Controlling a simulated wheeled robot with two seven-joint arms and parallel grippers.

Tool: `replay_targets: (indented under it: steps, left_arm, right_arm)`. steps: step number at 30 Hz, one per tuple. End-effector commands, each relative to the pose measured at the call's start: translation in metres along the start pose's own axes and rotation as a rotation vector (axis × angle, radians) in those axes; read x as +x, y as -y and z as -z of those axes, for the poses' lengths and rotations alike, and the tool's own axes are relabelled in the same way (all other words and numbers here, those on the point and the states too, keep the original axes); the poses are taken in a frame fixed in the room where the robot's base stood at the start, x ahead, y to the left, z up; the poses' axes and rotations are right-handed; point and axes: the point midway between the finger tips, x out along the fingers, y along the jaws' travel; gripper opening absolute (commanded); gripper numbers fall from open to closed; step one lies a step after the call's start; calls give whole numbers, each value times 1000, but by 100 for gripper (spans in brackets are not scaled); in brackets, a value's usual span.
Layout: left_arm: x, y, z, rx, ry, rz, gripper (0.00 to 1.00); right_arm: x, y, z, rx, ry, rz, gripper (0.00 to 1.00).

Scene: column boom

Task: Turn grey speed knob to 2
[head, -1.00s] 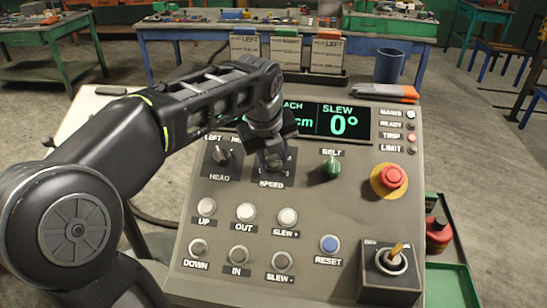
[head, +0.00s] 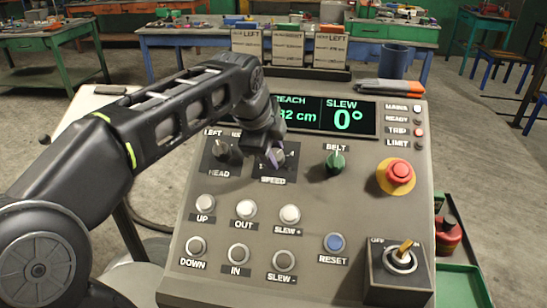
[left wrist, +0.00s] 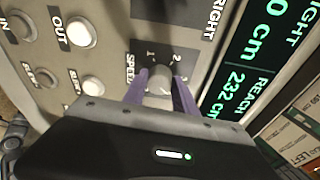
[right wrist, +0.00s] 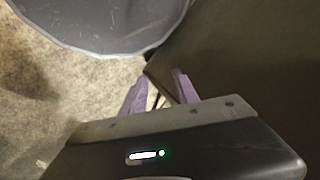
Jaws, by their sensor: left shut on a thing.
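The grey speed knob (left wrist: 160,80) sits on the control panel above the SPEED label, between the purple fingers of my left gripper (left wrist: 160,88) in the left wrist view. The fingers are shut on it. Scale marks 1 and 2 show beside it in that view. I cannot tell surely which mark its pointer meets. In the head view my left gripper (head: 274,157) comes down over the knob and hides most of it. My right gripper (right wrist: 160,78) is open and empty in the right wrist view, away from the panel's controls.
The HEAD knob (head: 221,149) is close left of the speed knob, the green BELT knob (head: 335,162) to its right. A red stop button (head: 398,174) is further right. Push buttons lie below. The display (head: 325,115) above reads SLEW 0°.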

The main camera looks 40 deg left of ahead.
Motion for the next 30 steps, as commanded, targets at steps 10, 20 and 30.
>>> replay_targets:
  steps: [10,20,30]
  left_arm:
    - [2,-3,-1,-324,-13,52,0]
    - [3,-5,-1,-634,-27,99,0]
    - [3,-6,0,-952,-40,149,0]
  right_arm:
    - [23,-9,0,-1,0,-1,36]
    - [41,-16,0,-3,0,-1,36]
    - [58,-23,0,-4,0,-1,36]
